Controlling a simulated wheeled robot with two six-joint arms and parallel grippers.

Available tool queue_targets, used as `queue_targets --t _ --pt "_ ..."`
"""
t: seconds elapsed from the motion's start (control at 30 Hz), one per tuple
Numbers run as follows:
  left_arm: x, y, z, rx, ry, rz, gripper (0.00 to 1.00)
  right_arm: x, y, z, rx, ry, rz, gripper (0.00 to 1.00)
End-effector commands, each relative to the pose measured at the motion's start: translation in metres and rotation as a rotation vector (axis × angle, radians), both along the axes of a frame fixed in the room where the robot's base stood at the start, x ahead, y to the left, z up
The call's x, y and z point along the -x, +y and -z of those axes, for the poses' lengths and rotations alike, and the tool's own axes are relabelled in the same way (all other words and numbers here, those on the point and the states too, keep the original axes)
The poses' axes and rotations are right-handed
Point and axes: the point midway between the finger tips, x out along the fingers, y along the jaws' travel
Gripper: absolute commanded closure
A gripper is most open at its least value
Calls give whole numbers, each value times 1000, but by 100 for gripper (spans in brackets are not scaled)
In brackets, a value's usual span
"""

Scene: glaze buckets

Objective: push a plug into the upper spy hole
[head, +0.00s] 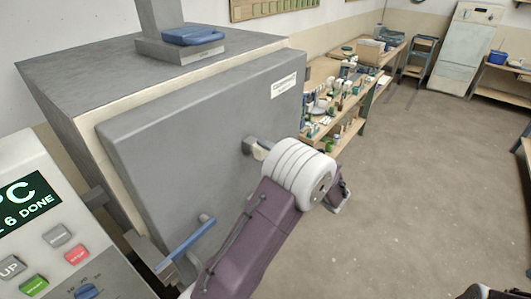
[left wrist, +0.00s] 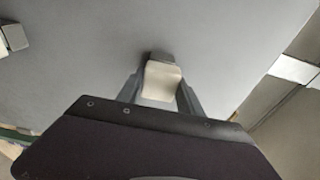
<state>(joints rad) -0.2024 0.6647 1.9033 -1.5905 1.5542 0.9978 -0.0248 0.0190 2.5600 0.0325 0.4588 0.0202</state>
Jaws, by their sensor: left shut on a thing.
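A cream plug (left wrist: 162,82) sits between the two grey fingers of my left gripper (left wrist: 161,92), which is shut on it. The plug points at the grey kiln door (head: 185,140), and a small grey piece (left wrist: 162,57) shows at its far end, against the door. In the head view the left gripper (head: 258,148) is at the right part of the door, mostly behind my white wrist. The upper spy hole itself is hidden, so I cannot tell how far in the plug is.
A blue-handled latch (head: 190,238) sticks out low on the door. A control panel (head: 45,225) stands at the left, its screen reading "DONE". A blue-topped block (head: 193,36) lies on the kiln. A cluttered bench (head: 345,95) stands behind; the floor at right is clear.

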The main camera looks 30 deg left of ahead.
Motion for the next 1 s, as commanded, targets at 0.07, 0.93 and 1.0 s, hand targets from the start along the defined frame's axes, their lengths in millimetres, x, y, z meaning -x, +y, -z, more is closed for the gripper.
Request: queue_targets --t 0.07,0.93,1.0 --pt "0 2 1 -1 -1 0 100 0 0 2 0 0 0 64" --pt "-1 9 0 1 0 0 20 0 0 7 0 0 0 64" --pt "-1 9 0 0 0 0 20 0 0 7 0 0 0 64"
